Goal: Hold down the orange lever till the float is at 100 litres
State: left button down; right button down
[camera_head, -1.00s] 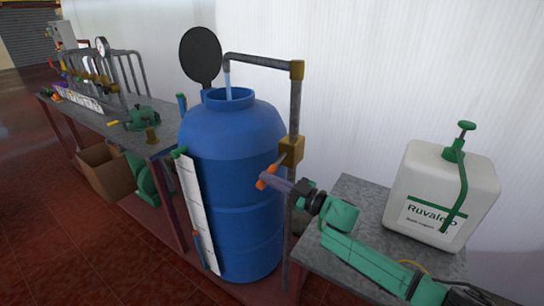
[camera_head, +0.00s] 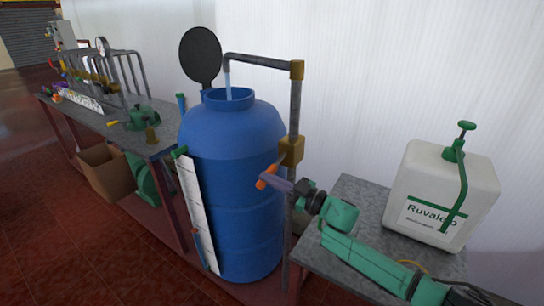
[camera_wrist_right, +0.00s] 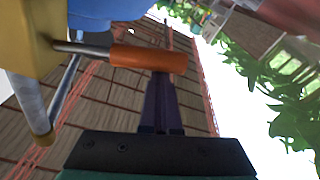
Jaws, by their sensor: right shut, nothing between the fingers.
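The orange lever (camera_head: 261,184) sticks out from the brass valve (camera_head: 291,151) on the grey pipe beside the blue barrel (camera_head: 232,145). My right gripper (camera_head: 271,180) is shut and empty, its fingertips against the lever. In the right wrist view the orange lever grip (camera_wrist_right: 148,59) lies across the tips of my dark fingers (camera_wrist_right: 162,76). Water (camera_head: 228,93) runs from the spout into the open barrel top. The white gauge board (camera_head: 197,205) is on the barrel's front left; a small orange float mark (camera_head: 194,233) shows low on it. Its litre numbers are too small to read. My left gripper is out of view.
A white Ruvaldo canister (camera_head: 440,195) with a green pump stands on the grey side table (camera_head: 358,200) near my right arm. A workbench (camera_head: 100,118) with pipes and a gauge is at the left, with a cardboard box (camera_head: 104,170) below.

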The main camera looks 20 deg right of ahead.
dwell(0.6)
notch_tip(320, 180, up, 5)
jog(key=p, duration=0.5)
jog(key=a+f+b+v, duration=0.1)
jog(key=b+v, duration=0.3)
jog(key=v, duration=0.5)
jog(key=shift+s, duration=0.45)
jog(key=shift+d+f, duration=0.15)
jog(key=shift+d, duration=0.05)
